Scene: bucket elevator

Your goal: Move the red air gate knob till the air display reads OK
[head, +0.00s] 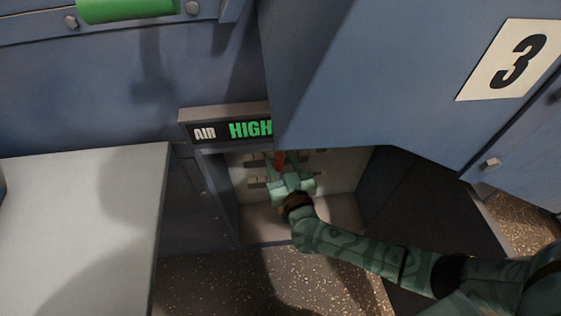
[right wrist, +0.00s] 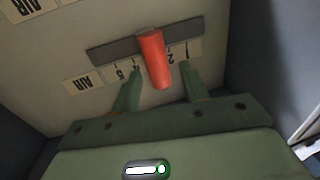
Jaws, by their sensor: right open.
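The air display (head: 235,130) reads HIGH in green letters. The red air gate knob (right wrist: 152,58) sticks out of a dark slot (right wrist: 105,52) with a numbered scale below it. In the head view the knob (head: 279,160) shows partly, just past my right gripper (head: 284,168). In the right wrist view my right gripper (right wrist: 160,88) is open, with one finger on each side of the knob. A gap shows between the knob and each finger. The knob stands near the 2 on the scale. My left gripper is not in view.
The knob sits inside a recess below a large blue panel with a number 3 sign (head: 508,60). A pale table top (head: 80,225) stands at the left. A green handle (head: 125,10) is at the upper left. AIR labels (right wrist: 85,82) mark the recess's back wall.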

